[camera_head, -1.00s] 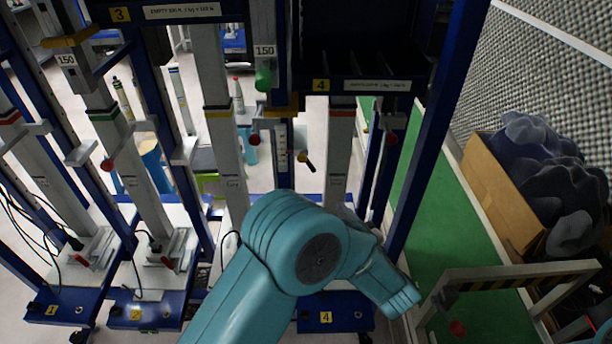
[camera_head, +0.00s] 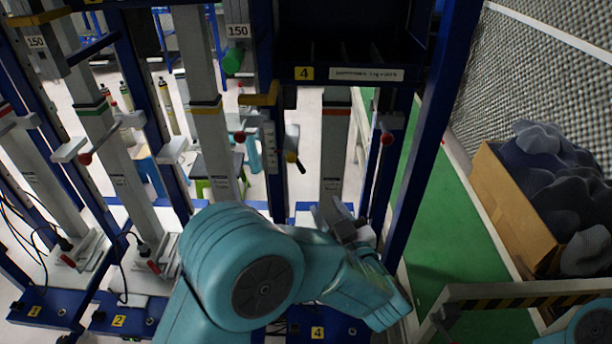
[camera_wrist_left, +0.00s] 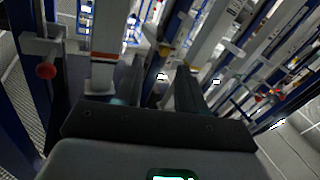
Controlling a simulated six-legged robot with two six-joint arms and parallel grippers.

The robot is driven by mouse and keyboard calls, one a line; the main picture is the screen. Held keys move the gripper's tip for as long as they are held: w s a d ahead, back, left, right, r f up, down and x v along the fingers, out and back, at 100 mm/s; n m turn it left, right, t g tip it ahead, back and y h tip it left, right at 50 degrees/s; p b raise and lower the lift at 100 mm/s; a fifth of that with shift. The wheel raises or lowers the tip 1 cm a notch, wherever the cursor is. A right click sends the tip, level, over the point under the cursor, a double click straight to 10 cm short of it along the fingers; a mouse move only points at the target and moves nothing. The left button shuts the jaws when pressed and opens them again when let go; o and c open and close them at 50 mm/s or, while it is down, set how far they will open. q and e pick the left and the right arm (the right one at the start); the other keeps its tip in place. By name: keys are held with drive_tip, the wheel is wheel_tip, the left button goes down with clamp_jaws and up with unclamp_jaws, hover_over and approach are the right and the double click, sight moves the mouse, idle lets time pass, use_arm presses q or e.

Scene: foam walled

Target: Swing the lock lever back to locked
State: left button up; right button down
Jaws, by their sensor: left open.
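Several red-ball levers sit on the blue and grey rack. One red-ball lever (camera_head: 387,138) is at station 4, with its rod sloping down. A small black lever with a yellow part (camera_head: 293,158) is on the post to its left. I cannot tell which is the lock lever. My left gripper (camera_head: 333,212) is low at station 4, below both levers and apart from them. In the left wrist view its fingers (camera_wrist_left: 158,90) are open with nothing between them, and a red ball (camera_wrist_left: 46,71) shows to their left. My right gripper is out of view.
Blue uprights and grey columns crowd around the left arm. A green-handled part (camera_head: 232,62) hangs high on the rack. A cardboard box (camera_head: 520,222) of dark lumps stands right, and a striped barrier (camera_head: 520,300) is at lower right.

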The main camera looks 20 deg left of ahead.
sight(305, 174)
use_arm(q)
drive_tip(key=p+x, duration=0.1)
drive_tip(key=x, duration=1.1)
drive_tip(key=shift+w+a, duration=0.15)
clamp_jaws()
